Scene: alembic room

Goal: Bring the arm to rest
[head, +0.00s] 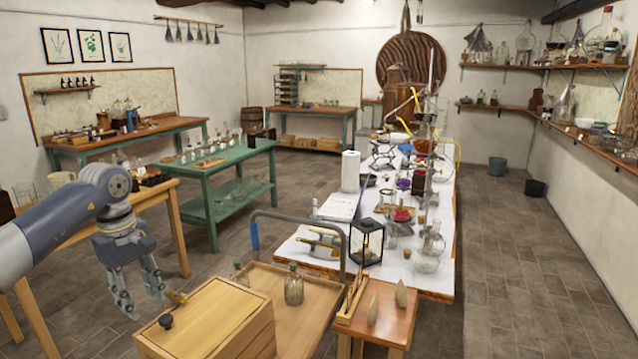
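My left gripper (143,300) hangs from the grey-blue arm that comes in from the left. Its fingers point down and are spread apart, with nothing visible between them. It is at the left of the wooden chest (215,318), near its back left corner. I cannot tell how high it is over the surface there. A small orange-brown piece (177,297) shows just right of the fingertips, apart from them as far as I can tell. My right gripper is not in view.
A wooden tray cart (308,318) with a metal handle holds glass bottles (293,286). A white-topped bench (405,270) crowded with glassware and a black lantern (366,243) stands beyond. A green table (232,160) stands behind the arm. The floor at right is mostly clear.

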